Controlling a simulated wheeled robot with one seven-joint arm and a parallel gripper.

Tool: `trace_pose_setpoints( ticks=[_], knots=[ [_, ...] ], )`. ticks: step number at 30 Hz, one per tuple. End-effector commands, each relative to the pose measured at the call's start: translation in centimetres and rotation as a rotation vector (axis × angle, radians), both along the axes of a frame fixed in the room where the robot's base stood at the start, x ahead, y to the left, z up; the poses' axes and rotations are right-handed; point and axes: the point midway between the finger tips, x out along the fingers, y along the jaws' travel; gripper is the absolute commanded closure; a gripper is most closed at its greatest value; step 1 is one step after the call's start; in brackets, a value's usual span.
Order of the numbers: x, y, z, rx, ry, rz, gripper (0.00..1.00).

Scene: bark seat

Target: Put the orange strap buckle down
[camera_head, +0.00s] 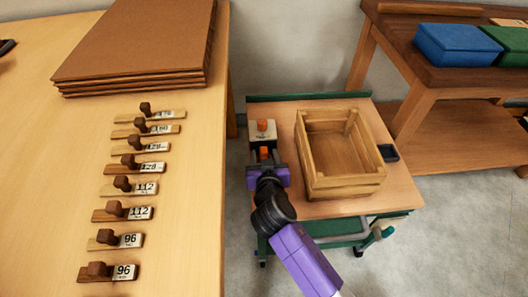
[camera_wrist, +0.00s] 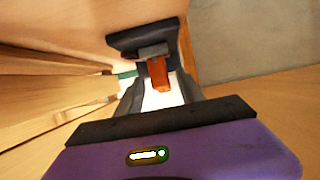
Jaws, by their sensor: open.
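An orange piece, which looks like the orange strap buckle (camera_head: 264,152), shows between the fingers of my gripper (camera_head: 265,162) in the head view. Another small orange part (camera_head: 262,125) sits on a pale block (camera_head: 261,137) just beyond. I cannot tell whether the two orange parts belong to one thing. In the wrist view an orange piece (camera_wrist: 160,76) shows near the finger ends, over a white surface (camera_wrist: 158,98). My gripper is open, low over the left side of the small cart top. Finger contact with the orange piece is unclear.
A wooden crate (camera_head: 312,185) stands close to the right of my gripper on the cart (camera_head: 390,192). A small dark tray (camera_head: 388,153) is at the cart's right edge. The left table (camera_head: 50,180) holds brown boards (camera_head: 135,45) and several numbered wooden pieces (camera_head: 130,190).

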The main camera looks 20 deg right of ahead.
Motion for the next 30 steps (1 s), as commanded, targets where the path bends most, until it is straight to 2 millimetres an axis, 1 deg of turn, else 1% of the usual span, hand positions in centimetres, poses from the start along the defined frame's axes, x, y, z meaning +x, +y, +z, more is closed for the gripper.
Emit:
trace_pose_setpoints(
  ticks=[1, 6, 12, 18, 25, 28, 30],
  knots=[
    [-1.0, 0.4, 0.5, 0.000, 0.001, 0.002, 0.55],
    [-4.3, 1.4, 1.9, 0.000, 0.000, 0.002, 0.55],
    [-7.2, 2.3, 3.2, 0.000, 0.000, 0.001, 0.55],
    [-8.5, 2.7, 3.7, 0.000, 0.000, 0.000, 0.55],
    [-8.7, 2.8, 3.8, 0.001, -0.001, 0.000, 0.55],
    [-9.0, 2.7, 3.5, -0.001, 0.003, 0.006, 0.55],
    [-10.0, 2.5, 2.8, -0.004, 0.017, 0.026, 0.55]
  ],
)
